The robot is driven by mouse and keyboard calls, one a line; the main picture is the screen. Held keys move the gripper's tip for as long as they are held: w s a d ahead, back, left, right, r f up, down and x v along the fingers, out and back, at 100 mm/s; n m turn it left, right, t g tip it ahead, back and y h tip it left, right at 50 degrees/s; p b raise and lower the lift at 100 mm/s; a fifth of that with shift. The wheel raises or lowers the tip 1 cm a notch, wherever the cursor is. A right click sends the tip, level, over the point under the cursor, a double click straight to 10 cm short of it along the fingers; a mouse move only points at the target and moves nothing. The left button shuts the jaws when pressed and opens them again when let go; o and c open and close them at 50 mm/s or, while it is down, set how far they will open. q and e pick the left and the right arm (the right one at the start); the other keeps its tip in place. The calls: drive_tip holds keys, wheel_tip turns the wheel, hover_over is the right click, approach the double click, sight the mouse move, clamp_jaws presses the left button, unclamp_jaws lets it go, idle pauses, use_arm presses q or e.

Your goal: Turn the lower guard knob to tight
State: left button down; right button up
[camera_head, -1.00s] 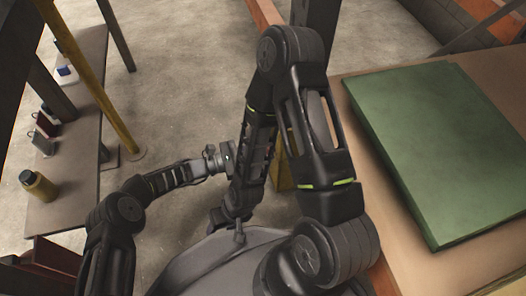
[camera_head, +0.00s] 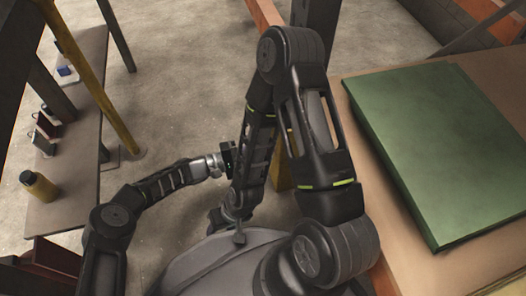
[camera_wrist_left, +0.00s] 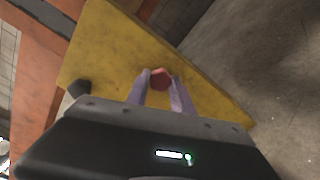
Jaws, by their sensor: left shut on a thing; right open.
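In the left wrist view a yellow guard panel (camera_wrist_left: 115,50) fills the middle, fixed beside an orange-red frame. A small red knob (camera_wrist_left: 160,78) sits on it. My left gripper (camera_wrist_left: 160,88) has its two pale fingers on either side of the knob, shut on it. In the head view the left hand (camera_head: 228,158) shows small and dark beside my right forearm, and the knob is hidden. A strip of the yellow guard (camera_head: 281,172) shows behind my right arm. My right gripper (camera_head: 232,222) hangs low in front of my base, open, with no thing seen in it.
A dark rounded part (camera_wrist_left: 78,88) is at the panel's left edge. A table with a green slab (camera_head: 440,150) stands at the right. A bench at the left holds a yellow bottle (camera_head: 38,185) and small items. A yellow post (camera_head: 105,100) stands beside the bench.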

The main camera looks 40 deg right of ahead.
use_arm(q)
drive_tip(key=m, duration=2.5)
drive_tip(key=shift+s+m, duration=0.1)
drive_tip(key=shift+m, duration=0.3)
drive_tip(key=c, duration=1.1)
unclamp_jaws()
drive_tip(key=shift+r, duration=0.1)
drive_tip(key=shift+r, duration=0.15)
